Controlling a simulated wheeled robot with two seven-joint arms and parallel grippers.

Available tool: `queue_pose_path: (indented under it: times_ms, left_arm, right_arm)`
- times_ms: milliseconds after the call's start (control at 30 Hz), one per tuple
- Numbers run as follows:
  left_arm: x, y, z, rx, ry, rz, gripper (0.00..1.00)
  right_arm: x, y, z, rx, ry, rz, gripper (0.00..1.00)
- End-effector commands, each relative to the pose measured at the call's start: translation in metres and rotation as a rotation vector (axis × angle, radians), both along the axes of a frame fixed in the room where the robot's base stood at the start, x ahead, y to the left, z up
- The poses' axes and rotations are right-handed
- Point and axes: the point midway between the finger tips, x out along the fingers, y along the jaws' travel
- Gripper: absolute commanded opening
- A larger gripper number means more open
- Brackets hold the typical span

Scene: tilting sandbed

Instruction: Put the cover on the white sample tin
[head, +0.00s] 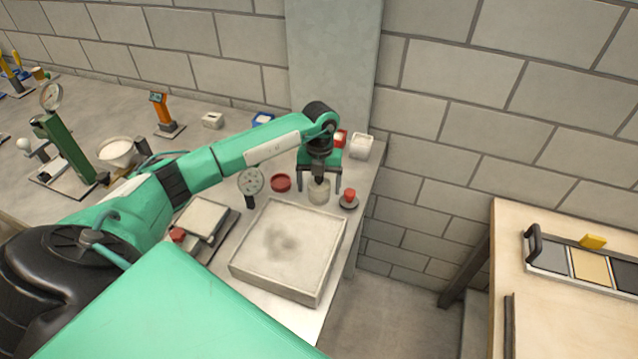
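A cream-white cylindrical tin (319,194) stands on the bench behind the sand tray. My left gripper (320,187) points down over it, with its two fingers spread wide on either side of the tin. I cannot tell whether they touch it. The tin's top is partly hidden by a dark part beneath the gripper's palm. A small dark disc with a red knob (348,197), which looks like a cover, sits just right of the tin, close to the right finger. My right gripper is not in view.
A square sand tray (241,268) fills the bench front. The bench's right edge is close.

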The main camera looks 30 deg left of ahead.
Motion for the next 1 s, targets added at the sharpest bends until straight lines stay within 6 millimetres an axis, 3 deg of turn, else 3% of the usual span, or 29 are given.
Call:
queue_pose_path:
  times_ms: [233,367,800,1000]
  left_arm:
    - [0.000,0.000,0.001,0.000,-0.001,0.000,0.81]
    - [0.003,0.001,0.011,0.001,-0.004,0.000,0.81]
    - [0.015,0.008,0.103,0.001,-0.005,0.000,0.81]
    - [0.018,0.009,0.128,0.000,-0.002,0.000,0.81]
  right_arm:
    - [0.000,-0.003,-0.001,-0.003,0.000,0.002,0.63]
    - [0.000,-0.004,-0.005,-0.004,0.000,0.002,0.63]
    - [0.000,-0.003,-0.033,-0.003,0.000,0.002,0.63]
    - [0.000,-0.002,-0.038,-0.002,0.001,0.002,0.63]
